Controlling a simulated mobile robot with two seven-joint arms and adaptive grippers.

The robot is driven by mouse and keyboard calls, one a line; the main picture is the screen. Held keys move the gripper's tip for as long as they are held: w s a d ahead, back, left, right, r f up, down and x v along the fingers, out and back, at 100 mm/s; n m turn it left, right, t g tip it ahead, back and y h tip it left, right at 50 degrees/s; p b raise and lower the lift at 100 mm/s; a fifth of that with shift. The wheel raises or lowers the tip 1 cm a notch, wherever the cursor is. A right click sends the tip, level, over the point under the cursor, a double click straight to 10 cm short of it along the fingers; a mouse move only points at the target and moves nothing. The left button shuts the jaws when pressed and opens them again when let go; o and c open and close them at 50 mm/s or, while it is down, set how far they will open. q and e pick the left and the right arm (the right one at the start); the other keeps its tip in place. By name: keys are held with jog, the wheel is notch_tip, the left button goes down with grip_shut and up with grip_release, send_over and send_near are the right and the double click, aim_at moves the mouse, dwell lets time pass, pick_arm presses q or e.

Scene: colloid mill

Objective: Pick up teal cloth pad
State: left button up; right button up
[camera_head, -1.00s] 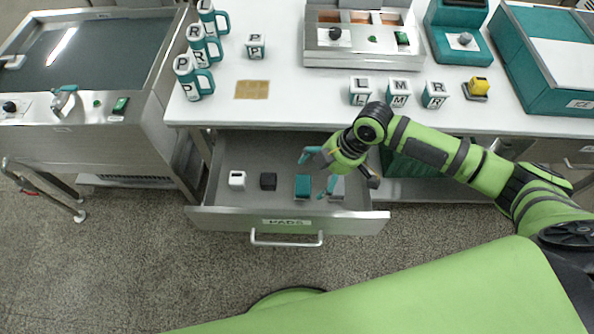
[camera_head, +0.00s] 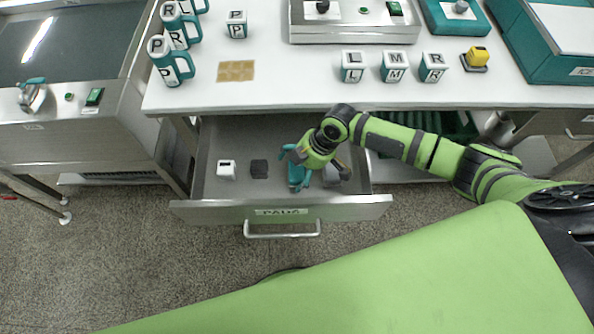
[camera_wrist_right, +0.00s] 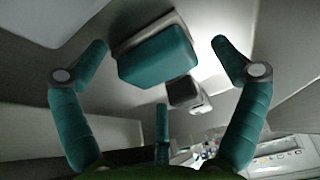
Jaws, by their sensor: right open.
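The teal cloth pad (camera_wrist_right: 157,58) is a small block with a teal face and a grey back edge. It lies in the open drawer (camera_head: 282,211) and is partly covered by my right gripper in the head view. My right gripper (camera_head: 312,168) is over the drawer, pointing down. In the right wrist view its teal fingers (camera_wrist_right: 160,62) are spread wide, with the pad between and beyond the two upper fingertips. I see no finger closed on the pad. My left gripper is not in view.
A black pad (camera_head: 259,168) and a white pad (camera_head: 226,170) stand left of the teal pad in the drawer. The drawer's walls surround the gripper closely. The white worktop (camera_head: 290,92) overhangs behind, with lettered cubes (camera_head: 394,67) and mugs (camera_head: 170,62).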

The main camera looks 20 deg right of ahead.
aim_at(299, 170)
jog(key=shift+s, duration=0.1)
jog(key=c, duration=1.3)
notch_tip(299, 170, up, 10)
jog(key=shift+r, duration=0.1)
jog(key=shift+c, duration=0.2)
